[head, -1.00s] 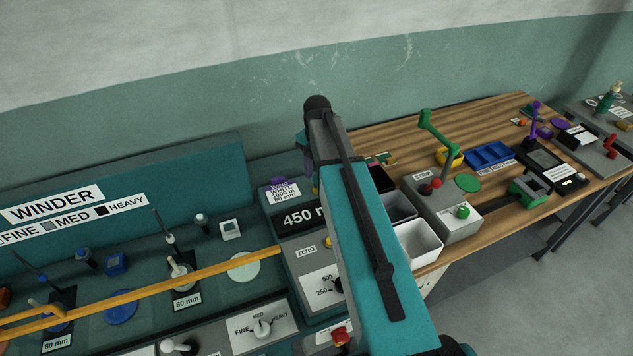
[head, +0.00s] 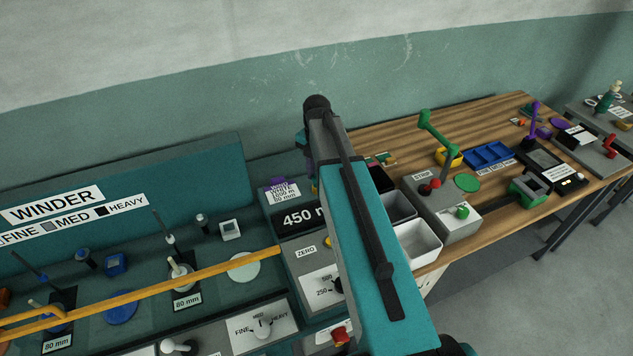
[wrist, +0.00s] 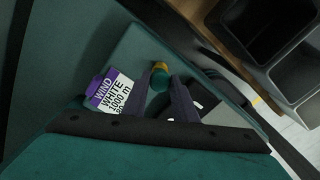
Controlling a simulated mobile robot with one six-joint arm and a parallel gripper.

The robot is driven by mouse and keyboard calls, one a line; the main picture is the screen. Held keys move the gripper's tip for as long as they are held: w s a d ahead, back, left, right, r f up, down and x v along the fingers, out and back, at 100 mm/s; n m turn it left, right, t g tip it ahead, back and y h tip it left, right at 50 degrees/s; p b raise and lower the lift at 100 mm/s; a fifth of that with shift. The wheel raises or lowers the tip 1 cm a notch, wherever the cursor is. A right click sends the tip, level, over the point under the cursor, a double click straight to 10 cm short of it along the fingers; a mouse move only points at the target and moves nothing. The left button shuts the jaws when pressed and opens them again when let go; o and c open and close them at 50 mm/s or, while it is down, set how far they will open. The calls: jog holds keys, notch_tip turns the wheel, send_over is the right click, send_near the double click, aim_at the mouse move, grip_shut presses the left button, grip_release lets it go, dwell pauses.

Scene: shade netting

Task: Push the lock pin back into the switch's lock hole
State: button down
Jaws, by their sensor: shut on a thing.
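The lock hole is not distinguishable, and how deep the pin sits cannot be told. In the head view my arm covers the fingertips and the pin.
A purple-topped "WIND WHITE" card (wrist: 110,92) stands left of my fingers. A display reading 450 (head: 298,218) is beside my arm. A red button (head: 340,336) is near its base.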

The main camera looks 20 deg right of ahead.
aim_at(316, 176)
jog(key=shift+r+p, duration=0.5)
jog(key=shift+r, duration=0.25)
dwell(0.7)
jog(key=shift+r+p, duration=1.15)
jog(key=shift+r, duration=0.65)
jog(key=shift+r+p, duration=1.25)
jog(key=shift+r, duration=0.75)
jog(key=shift+a+f+m, duration=0.1)
jog(key=shift+m, duration=0.2)
